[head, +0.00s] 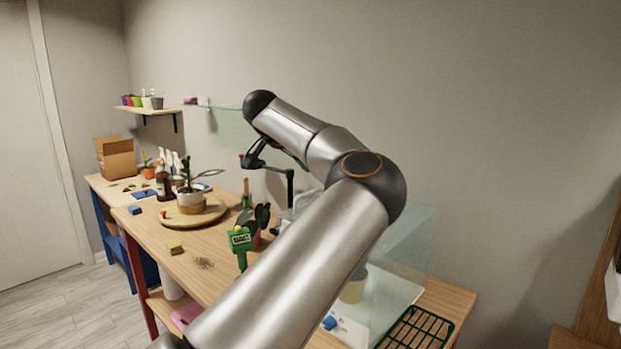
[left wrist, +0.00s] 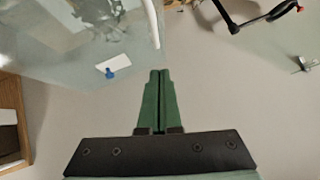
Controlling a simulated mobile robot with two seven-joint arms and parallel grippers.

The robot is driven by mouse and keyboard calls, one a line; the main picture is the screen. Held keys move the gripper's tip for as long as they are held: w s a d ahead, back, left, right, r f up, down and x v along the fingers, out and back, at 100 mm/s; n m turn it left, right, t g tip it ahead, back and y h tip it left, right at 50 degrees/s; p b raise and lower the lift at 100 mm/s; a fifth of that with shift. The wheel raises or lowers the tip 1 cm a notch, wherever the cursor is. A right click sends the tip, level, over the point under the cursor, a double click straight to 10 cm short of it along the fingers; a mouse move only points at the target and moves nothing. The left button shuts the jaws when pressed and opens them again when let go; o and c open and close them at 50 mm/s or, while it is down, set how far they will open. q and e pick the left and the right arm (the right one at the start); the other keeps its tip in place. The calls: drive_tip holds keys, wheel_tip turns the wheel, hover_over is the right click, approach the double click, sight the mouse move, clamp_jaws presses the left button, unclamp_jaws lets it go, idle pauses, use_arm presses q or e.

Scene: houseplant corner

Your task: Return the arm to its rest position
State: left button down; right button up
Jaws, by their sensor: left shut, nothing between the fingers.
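My left arm (head: 300,255) rises from the bottom of the head view, bends at a dark elbow joint and folds back left to a black-capped joint. In the head view its gripper is mostly hidden behind the arm links. In the left wrist view my left gripper (left wrist: 158,73) shows its two green fingers pressed together, with nothing between them. It appears against plain grey, touching nothing that I can see. My right gripper is in neither view.
A black jointed lamp (head: 290,185) stands behind my arm. A glass case (head: 415,240) is at right; a green rack (head: 415,330) lies in front.

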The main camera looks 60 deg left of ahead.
use_arm(q)
drive_tip(key=v, duration=0.6)
drive_tip(key=shift+s+a+b, duration=0.25)
drive_tip(key=shift+a+b, duration=0.05)
drive_tip(key=shift+a, duration=0.05)
